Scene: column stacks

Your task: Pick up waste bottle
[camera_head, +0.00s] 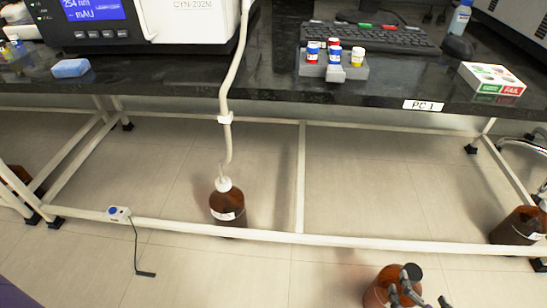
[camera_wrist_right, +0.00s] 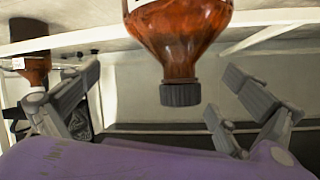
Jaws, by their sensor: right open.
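A brown bottle with a dark cap (camera_head: 381,287) shows at the bottom right of the head view, in front of the bench's lower bar. In the right wrist view this brown bottle (camera_wrist_right: 178,40) fills the top middle, its ribbed dark cap towards the picture's bottom. My right gripper (camera_head: 418,291) is beside it, open, partly cut off by the frame. In the wrist view its fingers stand apart on either side of the bottle's neck, touching neither side. Another brown bottle with a white cap and tube (camera_head: 227,205) stands under the bench. My left gripper is not in view.
A third brown bottle (camera_head: 515,227) stands at the right edge. The dark bench (camera_head: 250,92) has white legs and a low white bar (camera_head: 330,241). A small blue-and-white device with a cable (camera_head: 119,214) sits on the bar. Floor at the front middle is clear.

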